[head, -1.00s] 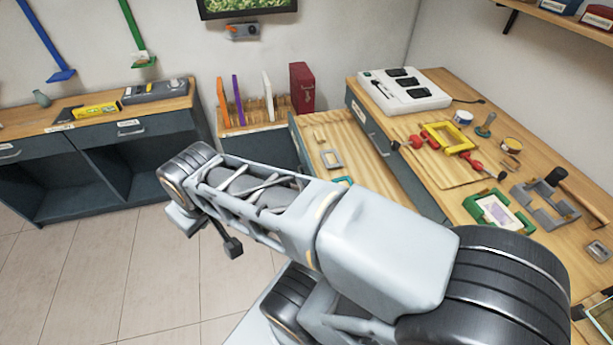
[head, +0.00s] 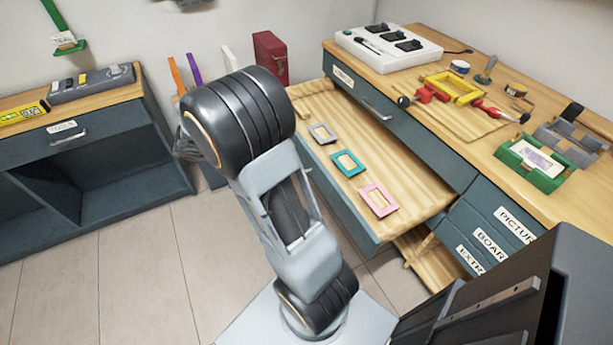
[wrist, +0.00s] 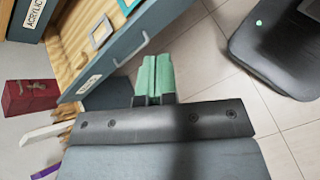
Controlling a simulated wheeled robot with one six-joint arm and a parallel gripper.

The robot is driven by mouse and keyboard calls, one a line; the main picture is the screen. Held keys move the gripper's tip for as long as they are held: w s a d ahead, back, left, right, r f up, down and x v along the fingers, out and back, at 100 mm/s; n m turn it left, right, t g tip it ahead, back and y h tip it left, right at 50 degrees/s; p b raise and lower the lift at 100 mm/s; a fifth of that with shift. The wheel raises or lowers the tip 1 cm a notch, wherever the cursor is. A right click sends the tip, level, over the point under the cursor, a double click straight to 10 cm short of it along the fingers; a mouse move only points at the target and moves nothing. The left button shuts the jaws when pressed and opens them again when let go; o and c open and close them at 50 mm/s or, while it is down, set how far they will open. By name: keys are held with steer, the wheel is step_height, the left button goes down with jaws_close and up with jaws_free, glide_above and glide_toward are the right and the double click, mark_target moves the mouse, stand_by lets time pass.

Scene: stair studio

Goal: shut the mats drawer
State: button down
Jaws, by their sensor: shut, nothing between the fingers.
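The open drawer (head: 420,188) juts out from under the right bench top. It holds a grey, a teal (head: 348,163) and a pink (head: 379,200) frame-shaped mat lying flat. My gripper (wrist: 157,62), with green fingers, is shut and empty beside that front, near the handle. I cannot tell whether it touches. In the head view my arm hides the gripper and part of the drawer front.
Below the drawer, a wooden surface (head: 432,262) also sticks out beside labelled drawers (head: 490,225). Clamps, a yellow frame (head: 453,88) and a white charger (head: 388,48) stand on the bench top. A second bench (head: 90,140) is at left. Tiled floor is clear between.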

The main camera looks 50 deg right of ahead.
steer(key=w+d+f+n+g+h+b, duration=0.1)
steer(key=w+d+f+n+h+b, duration=0.25)
steer(key=f, duration=0.55)
steer(key=w+d+f+n+g+h+b, duration=0.1)
steer(key=w+d+f+n+h+b, duration=0.2)
steer(key=f, duration=0.6)
steer(key=b, duration=0.2)
glide_toward(312, 159)
steer(key=shift+h, duration=0.45)
steer(key=x, duration=0.7)
steer(key=shift+s+d+f, duration=0.1)
steer(key=shift+s+f, duration=0.1)
steer(key=shift+s, duration=0.15)
